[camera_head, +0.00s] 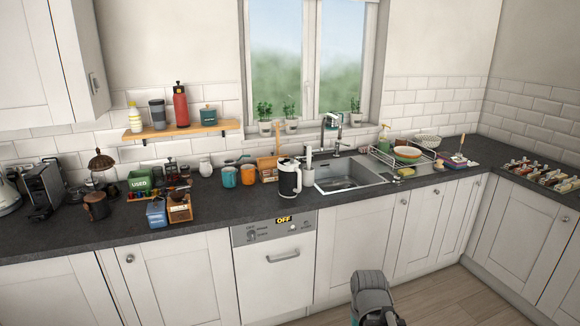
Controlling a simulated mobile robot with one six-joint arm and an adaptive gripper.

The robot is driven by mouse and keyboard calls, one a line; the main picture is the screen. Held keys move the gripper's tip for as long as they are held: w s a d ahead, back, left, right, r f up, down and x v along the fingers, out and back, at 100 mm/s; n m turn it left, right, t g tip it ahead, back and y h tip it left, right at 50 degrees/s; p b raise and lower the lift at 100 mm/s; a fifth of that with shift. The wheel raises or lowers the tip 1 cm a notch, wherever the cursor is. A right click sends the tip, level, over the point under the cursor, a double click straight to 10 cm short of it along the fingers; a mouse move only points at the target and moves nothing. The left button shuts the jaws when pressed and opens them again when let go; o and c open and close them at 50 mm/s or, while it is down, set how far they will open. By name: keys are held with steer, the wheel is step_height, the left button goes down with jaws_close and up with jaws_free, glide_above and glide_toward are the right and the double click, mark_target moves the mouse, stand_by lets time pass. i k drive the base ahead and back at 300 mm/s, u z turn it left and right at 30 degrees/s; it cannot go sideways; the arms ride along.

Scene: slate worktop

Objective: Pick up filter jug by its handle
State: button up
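Part of my arm shows at the bottom, in front of the cabinets and well below the jug. My gripper's fingertips cannot be made out, and nothing of mine touches the jug.
Orange (248,175) and teal (229,177) mugs stand close left of the jug. The sink (345,176) and a white bottle (309,160) are close on its right. A wooden utensil holder (267,168) is behind. Floor (450,298) is clear at lower right.

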mark_target(289, 175)
steer(key=u, duration=0.25)
steer(key=i, duration=1.1)
steer(key=u, duration=0.4)
